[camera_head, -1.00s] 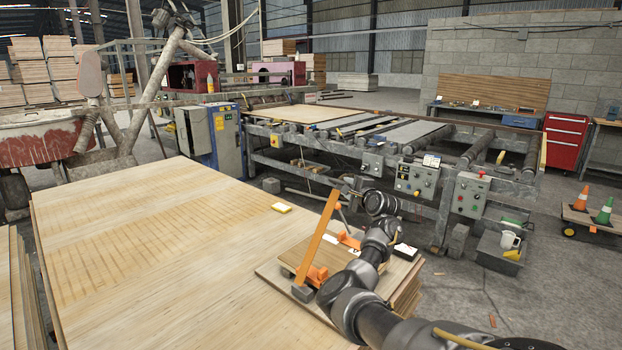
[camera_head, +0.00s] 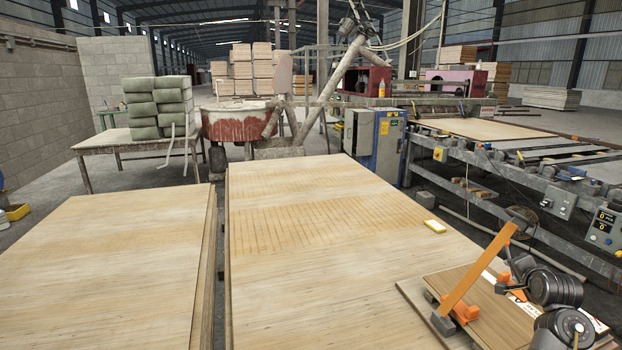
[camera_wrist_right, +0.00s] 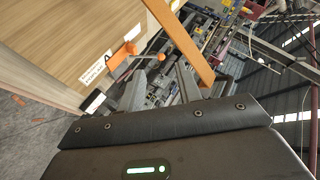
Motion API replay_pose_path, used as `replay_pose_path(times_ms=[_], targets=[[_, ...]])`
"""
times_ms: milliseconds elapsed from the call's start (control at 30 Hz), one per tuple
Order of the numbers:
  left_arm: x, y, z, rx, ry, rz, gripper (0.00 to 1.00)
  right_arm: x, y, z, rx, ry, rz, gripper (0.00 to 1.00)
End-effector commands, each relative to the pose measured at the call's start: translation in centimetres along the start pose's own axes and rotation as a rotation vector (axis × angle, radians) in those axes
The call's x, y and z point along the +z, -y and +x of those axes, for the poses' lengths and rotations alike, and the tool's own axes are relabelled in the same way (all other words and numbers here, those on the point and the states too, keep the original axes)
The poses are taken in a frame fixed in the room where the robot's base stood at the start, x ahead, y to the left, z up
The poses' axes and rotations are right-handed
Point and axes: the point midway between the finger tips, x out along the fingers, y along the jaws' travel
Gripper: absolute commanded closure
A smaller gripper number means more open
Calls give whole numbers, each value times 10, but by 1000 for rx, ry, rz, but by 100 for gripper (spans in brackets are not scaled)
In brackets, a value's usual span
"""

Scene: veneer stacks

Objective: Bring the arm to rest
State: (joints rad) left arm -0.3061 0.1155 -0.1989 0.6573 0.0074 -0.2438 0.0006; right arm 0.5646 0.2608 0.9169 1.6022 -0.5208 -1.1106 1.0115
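My right arm reaches in from the lower right of the head view, with its dark round joints over the edge of a small sheet stack. My right gripper (camera_head: 517,262) is partly hidden there behind the joints and an orange bar (camera_head: 478,270). In the right wrist view, its two grey fingers (camera_wrist_right: 160,85) stand apart with nothing seen held between them. The orange bar also shows in that view (camera_wrist_right: 180,40), just beyond the fingers; whether they touch it I cannot tell. My left gripper is not in view.
The small stack (camera_head: 487,312), with orange clamp parts, lies on a large veneer stack (camera_head: 330,270). A yellow block (camera_head: 434,226) lies nearby. Another veneer stack (camera_head: 110,265) stands left. A roller conveyor (camera_head: 500,190) runs behind on the right. Bundles (camera_head: 160,105) sit on a table.

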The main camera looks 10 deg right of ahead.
Motion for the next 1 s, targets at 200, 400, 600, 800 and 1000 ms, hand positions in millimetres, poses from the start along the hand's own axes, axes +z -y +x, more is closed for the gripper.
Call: replay_pose_path(times_ms=[200,400,600,800,1000], targets=[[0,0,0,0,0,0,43,146,-78,-55,181,163,-658,65],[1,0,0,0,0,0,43,268,-144,-140,193,407,-1072,65],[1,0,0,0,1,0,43,339,-186,-221,142,615,-1284,65],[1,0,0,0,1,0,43,376,-210,-282,87,762,-1383,65],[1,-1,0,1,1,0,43,399,-226,-335,30,887,-1444,65]])
